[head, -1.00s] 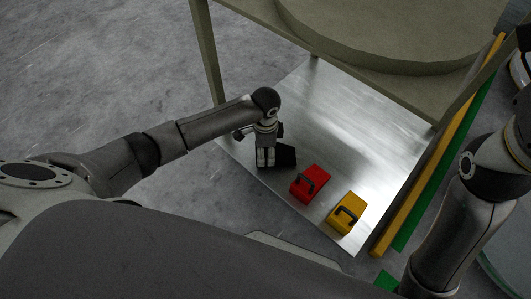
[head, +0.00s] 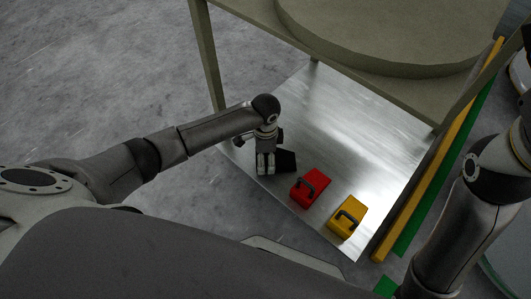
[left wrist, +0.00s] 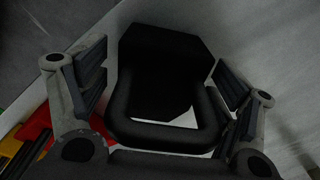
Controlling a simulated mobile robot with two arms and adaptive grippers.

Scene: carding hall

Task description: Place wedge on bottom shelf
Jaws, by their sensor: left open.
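A black wedge (head: 287,161) with a loop handle rests on the shiny metal bottom shelf (head: 337,120), near its left front edge. My left gripper (head: 265,170) is low beside it in the head view and hides part of it. In the left wrist view the black wedge (left wrist: 160,50) and its handle lie between the two spread fingers of my left gripper (left wrist: 161,85). The fingers are open, with visible gaps at the sides of the handle. My right arm shows at the right, but its gripper is out of view.
A red wedge (head: 308,188) and a yellow wedge (head: 345,221), each with a black handle, sit to the right on the same shelf. The upper shelf (head: 355,68) and its legs overhang the back. Yellow and green bars (head: 430,160) line the right side. The shelf's middle is clear.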

